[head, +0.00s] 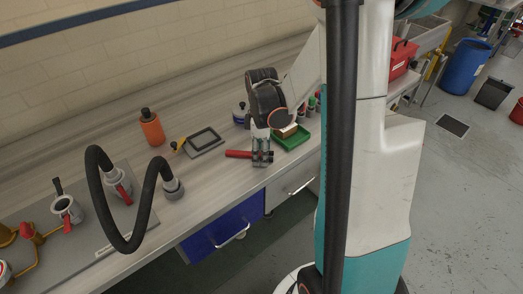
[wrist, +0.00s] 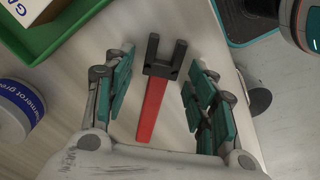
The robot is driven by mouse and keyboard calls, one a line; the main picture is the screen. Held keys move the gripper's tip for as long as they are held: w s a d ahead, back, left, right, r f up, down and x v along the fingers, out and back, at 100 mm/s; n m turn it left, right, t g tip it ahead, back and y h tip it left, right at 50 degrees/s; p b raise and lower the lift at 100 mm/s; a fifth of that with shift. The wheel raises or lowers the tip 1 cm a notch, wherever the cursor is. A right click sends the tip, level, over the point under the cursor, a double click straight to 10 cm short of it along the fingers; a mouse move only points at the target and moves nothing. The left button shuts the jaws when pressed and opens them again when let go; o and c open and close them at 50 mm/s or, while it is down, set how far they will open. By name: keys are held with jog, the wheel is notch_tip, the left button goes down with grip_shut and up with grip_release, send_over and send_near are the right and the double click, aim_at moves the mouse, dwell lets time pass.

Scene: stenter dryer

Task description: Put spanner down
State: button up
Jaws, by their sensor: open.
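The spanner (wrist: 155,95) has a red handle and a dark forked head. In the wrist view it lies between my open fingers with a gap on each side, apparently on the light bench top. My gripper (wrist: 158,98) is open around it and points down at the bench. In the head view the red handle of the spanner (head: 238,154) shows to the left of my gripper (head: 262,160), near the front edge of the bench. The fingers partly hide the spanner's head there.
A green tray (head: 304,140) holding a box is just right of my gripper. A labelled tub (wrist: 12,112) stands nearby. A grey tablet-like device (head: 204,142) and an orange bottle (head: 152,128) are to the left. A black hose (head: 147,200) arches over the bench's left part.

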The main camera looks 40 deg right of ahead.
notch_tip(320, 180, up, 12)
jog(key=p, duration=0.4)
jog(key=shift+r, duration=0.15)
